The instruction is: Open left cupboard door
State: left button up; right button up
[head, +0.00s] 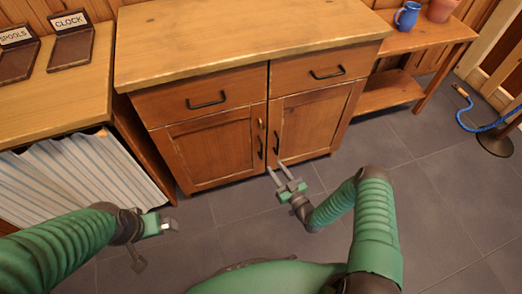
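The wooden cupboard stands ahead with two drawers above two doors. The left cupboard door (208,156) looks shut, with a dark upright handle (261,148) near its right edge. The right door (308,124) also looks shut, and its handle (276,143) is near its left edge. My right gripper (277,172) is open and empty, its two fingers pointing up towards the handles from in front of the cupboard's base. It appears apart from both handles. My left gripper (168,226) is at the lower left, away from the doors; its finger spacing is unclear.
A wooden counter (75,95) with a striped curtain (80,180) stands at left. A low shelf table (425,40) with a blue jug (406,16) stands at right. A blue rope (465,118) hangs from a post at far right. Grey floor (440,180) is clear before the cupboard.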

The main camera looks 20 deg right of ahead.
jog(key=b+x, duration=0.2)
jog(key=x, duration=0.3)
jog(key=b+x, duration=0.2)
jog(key=x, duration=0.4)
jog(key=shift+w+a+f, duration=0.1)
jog(key=shift+w+f, duration=0.05)
jog(key=shift+f, duration=0.05)
jog(key=shift+w+r, duration=0.1)
jog(key=shift+w, duration=0.15)
grip_shut()
dwell(0.5)
